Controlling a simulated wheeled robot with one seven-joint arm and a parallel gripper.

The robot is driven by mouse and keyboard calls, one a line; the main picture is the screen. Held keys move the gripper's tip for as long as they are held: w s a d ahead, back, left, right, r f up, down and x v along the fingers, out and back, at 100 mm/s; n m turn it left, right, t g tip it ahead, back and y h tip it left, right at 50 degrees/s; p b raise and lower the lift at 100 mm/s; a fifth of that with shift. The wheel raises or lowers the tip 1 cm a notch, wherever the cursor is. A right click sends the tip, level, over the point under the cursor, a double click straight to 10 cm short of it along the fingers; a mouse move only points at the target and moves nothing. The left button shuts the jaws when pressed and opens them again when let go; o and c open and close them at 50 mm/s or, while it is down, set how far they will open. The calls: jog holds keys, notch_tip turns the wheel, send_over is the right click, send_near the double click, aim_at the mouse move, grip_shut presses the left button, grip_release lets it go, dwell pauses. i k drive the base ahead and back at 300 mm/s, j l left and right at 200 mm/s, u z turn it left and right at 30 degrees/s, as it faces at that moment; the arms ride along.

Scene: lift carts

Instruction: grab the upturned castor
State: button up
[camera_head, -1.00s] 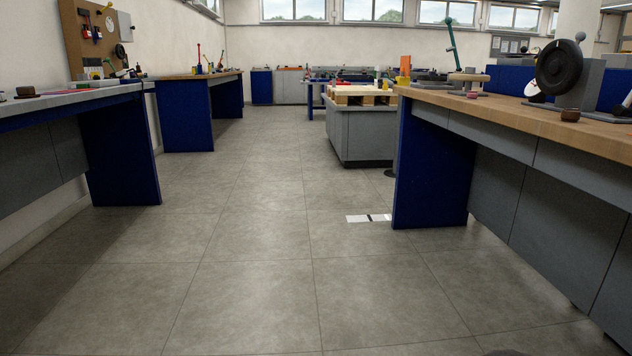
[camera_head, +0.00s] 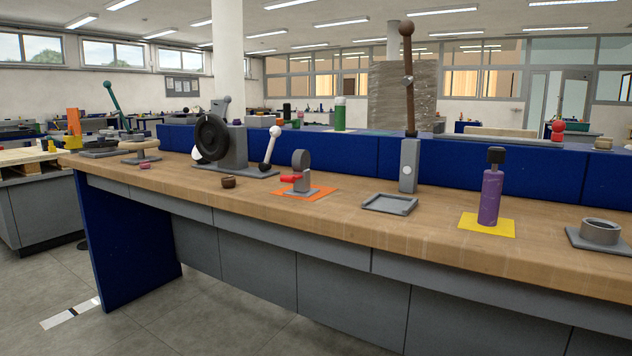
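The upturned castor (camera_head: 301,175) stands on the wooden workbench, near the middle of the picture. Its grey wheel points up above a grey fork and base plate, and a red lever sticks out to the left. It rests on an orange mat (camera_head: 320,193). My gripper is not in view.
The workbench (camera_head: 345,222) runs across the view. Left of the castor are a brown knob (camera_head: 228,182) and a black handwheel (camera_head: 212,138). To the right are a grey tray (camera_head: 389,204), a brown-knobbed lever (camera_head: 408,110) and a purple bottle (camera_head: 490,195). Floor shows at lower left.

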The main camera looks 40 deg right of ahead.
aim_at(302, 158)
jog(key=z, duration=1.1)
